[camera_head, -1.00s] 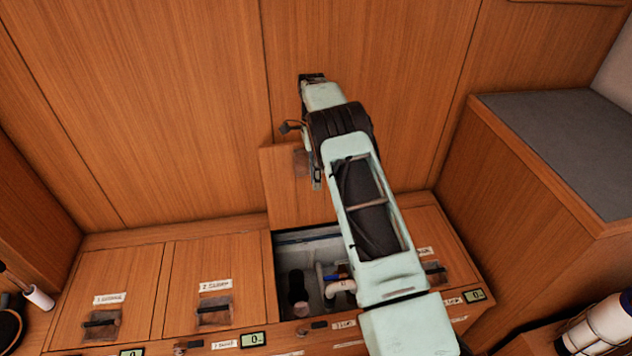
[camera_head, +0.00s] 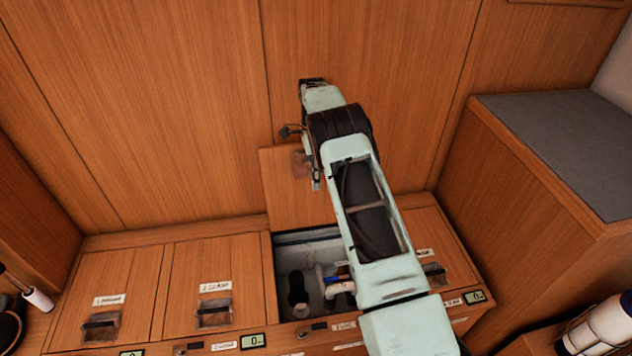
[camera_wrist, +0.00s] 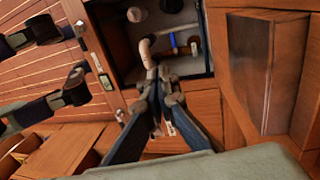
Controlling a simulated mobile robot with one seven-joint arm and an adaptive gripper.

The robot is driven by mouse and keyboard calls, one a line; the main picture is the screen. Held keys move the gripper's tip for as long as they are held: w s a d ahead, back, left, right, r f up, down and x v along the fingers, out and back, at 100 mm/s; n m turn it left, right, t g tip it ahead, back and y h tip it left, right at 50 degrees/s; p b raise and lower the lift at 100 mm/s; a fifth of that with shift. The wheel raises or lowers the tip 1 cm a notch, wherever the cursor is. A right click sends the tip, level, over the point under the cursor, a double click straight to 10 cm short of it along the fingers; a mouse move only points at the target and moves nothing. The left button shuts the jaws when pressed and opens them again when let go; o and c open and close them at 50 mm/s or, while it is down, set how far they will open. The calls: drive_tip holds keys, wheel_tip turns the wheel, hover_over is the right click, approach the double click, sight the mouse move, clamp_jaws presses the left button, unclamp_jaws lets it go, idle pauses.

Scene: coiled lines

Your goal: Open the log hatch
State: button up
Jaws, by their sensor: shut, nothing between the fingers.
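The log hatch lid (camera_head: 285,205) stands raised on its back edge, leaning near the wood wall, with its dark latch plate facing out. Below it the open compartment (camera_head: 290,250) shows a white pipe, a blue-handled fitting and a dark round part. My arm hides its right side. The open compartment also shows in the wrist view (camera_wrist: 120,55). My gripper (camera_wrist: 160,78) is shut and empty, its fingertips in front of the opening in that view. In the head view my gripper (camera_head: 316,182) is mostly hidden beside the raised lid; contact cannot be told.
Closed hatches with latches lie to the left, one labelled 2 (camera_head: 200,265), and another lies to the right (camera_head: 440,245). A grey-topped bench (camera_head: 560,140) stands at the right. A white cylinder (camera_head: 605,325) is at the lower right.

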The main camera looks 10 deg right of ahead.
drive_tip(key=o, duration=0.4)
drive_tip(key=shift+v, duration=3.75)
